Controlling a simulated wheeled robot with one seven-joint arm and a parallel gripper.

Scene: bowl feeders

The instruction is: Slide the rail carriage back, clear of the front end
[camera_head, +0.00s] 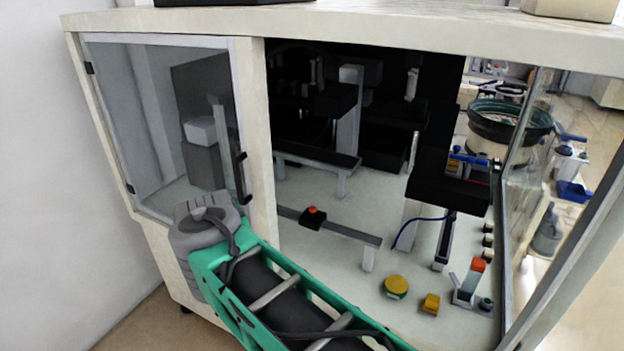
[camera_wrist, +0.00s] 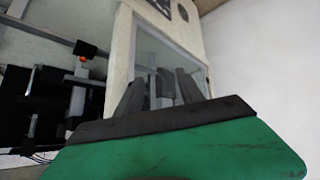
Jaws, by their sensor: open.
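The rail carriage (camera_head: 311,220) is a small black block with an orange-red knob on top. It sits on the lower dark rail (camera_head: 350,233) inside the machine cabinet, left of the rail's visible right end. The rail's left end is hidden behind the pale cabinet post. The carriage also shows at the upper left of the wrist view (camera_wrist: 84,49). My gripper (camera_wrist: 158,90) is open and empty, its grey fingers in front of the glass door. It is outside the cabinet, apart from the carriage. In the head view my arm hides the fingers.
The glass door (camera_head: 165,125) left of the cabinet post (camera_head: 260,150) appears shut. The opening right of the post is clear. A second rail (camera_head: 315,158) runs behind. A yellow-green round button (camera_head: 396,286) and a yellow block (camera_head: 430,303) are on the cabinet floor.

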